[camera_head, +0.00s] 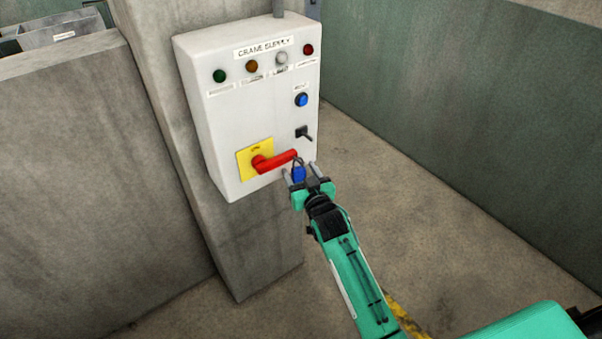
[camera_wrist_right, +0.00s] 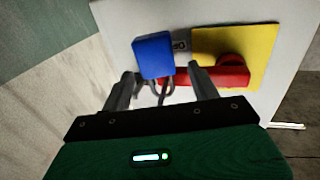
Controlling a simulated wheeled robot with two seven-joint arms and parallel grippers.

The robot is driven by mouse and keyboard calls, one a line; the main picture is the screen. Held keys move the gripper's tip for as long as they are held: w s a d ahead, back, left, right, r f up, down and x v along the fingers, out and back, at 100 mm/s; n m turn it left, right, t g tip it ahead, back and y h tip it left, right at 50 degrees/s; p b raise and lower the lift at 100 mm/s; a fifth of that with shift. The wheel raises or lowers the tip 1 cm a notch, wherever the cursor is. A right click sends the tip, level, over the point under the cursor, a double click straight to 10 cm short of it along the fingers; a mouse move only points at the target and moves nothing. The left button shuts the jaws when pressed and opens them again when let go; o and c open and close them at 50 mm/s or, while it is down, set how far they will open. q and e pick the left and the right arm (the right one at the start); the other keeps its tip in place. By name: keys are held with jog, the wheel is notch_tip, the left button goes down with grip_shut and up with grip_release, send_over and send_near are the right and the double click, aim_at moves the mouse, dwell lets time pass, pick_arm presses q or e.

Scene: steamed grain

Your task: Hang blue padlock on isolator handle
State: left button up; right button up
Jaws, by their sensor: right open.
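The blue padlock (camera_head: 298,175) is at the free end of the red isolator handle (camera_head: 272,162), its body below the handle and its dark shackle at the handle's tip. The shackle appears to loop at the tip, but I cannot tell whether it passes through a hole. My left gripper is not in view.
The white crane supply box (camera_head: 225,110) is mounted on a concrete pillar (camera_head: 265,245). It carries coloured lamps, a blue button (camera_head: 301,100) and a black switch (camera_head: 303,133) just above the handle's end. Open floor (camera_head: 420,210) lies to the right.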

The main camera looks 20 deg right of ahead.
jog(key=shift+s+f, duration=0.15)
jog(key=shift+s, duration=0.1)
jog(key=s+d+b, duration=0.1)
jog(key=s+b, duration=0.3)
jog(key=s, duration=0.8)
jog(key=s+f+g, duration=0.3)
jog(key=f, duration=1)
jog(key=s+f+n+g, duration=0.1)
jog(key=s+f+g, duration=0.15)
jog(key=f, duration=1.05)
jog(key=s+f+g, duration=0.3)
jog(key=s+f, duration=0.1)
jog(key=f, duration=0.9)
jog(key=s+d+f+g, duration=0.3)
jog(key=s+f+g, duration=0.2)
jog(key=s+f, duration=1.35)
jog(key=s+d+f+g, duration=0.1)
jog(key=s+d+f, duration=0.1)
jog(key=s, duration=0.7)
jog(key=s+d+f+g+h, duration=0.1)
jog(key=s+f, duration=0.3)
jog(key=s, duration=0.6)
jog(key=shift+s+d+f+g+h, duration=0.3)
jog(key=shift+d+f+g, duration=0.1)
jog(key=shift+d+g, duration=0.3)
jog(key=shift+a, duration=0.1)
